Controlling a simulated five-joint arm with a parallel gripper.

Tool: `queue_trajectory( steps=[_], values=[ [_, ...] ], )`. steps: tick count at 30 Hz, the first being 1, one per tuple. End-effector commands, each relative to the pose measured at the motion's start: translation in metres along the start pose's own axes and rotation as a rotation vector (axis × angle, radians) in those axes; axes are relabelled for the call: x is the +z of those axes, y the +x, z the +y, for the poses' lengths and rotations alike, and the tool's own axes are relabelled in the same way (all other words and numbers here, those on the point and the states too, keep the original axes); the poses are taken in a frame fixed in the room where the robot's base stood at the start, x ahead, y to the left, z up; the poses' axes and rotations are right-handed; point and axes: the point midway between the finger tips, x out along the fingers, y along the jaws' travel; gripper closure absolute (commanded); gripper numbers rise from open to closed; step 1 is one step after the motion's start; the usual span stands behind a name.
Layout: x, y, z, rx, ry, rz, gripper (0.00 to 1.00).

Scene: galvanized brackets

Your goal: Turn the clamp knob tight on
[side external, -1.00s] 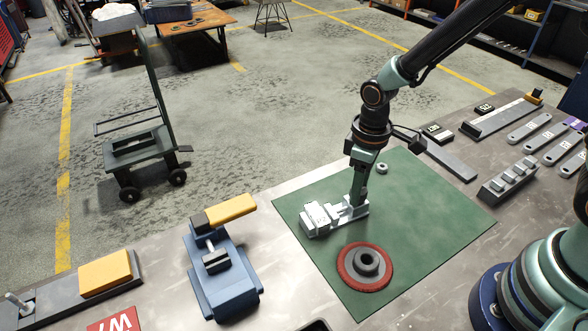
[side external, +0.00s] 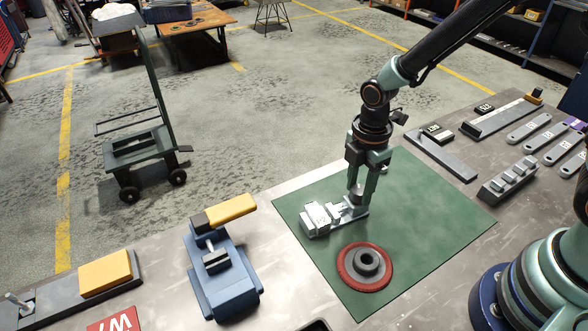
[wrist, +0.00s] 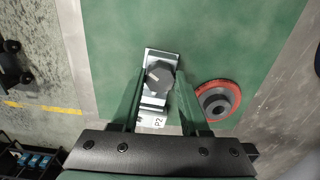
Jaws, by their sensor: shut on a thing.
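The clamp knob (wrist: 158,73) is a dark grey faceted knob on a pale metal clamp (side external: 322,217) lying on the green mat (side external: 430,220). The clamp also shows in the wrist view (wrist: 150,118), with a "P2" label on its block. My gripper (side external: 358,192) points straight down over the clamp's right end, with its fingers on either side of the knob and shut on it. In the side view the fingers partly hide the knob. In the wrist view the knob sits between the fingertips (wrist: 158,78).
A red disc with a dark hub (side external: 365,267) lies on the mat close to the clamp. A blue vise with a yellow handle (side external: 222,270) stands left of the mat. Metal bars and blocks (side external: 508,180) lie at the right. The mat's right part is clear.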

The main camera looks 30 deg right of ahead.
Motion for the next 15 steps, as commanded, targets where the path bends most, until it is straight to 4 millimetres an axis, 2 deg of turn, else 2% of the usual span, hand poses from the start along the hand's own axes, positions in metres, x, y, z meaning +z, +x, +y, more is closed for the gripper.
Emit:
queue_trajectory(
  steps=[9, 15],
  values=[
    [-0.0001, -0.001, 0.0007, 0.002, -0.395, 0.0, 1.0],
    [-0.0001, -0.0011, 0.0009, 0.002, -0.511, 0.0, 1.0]
  ],
)
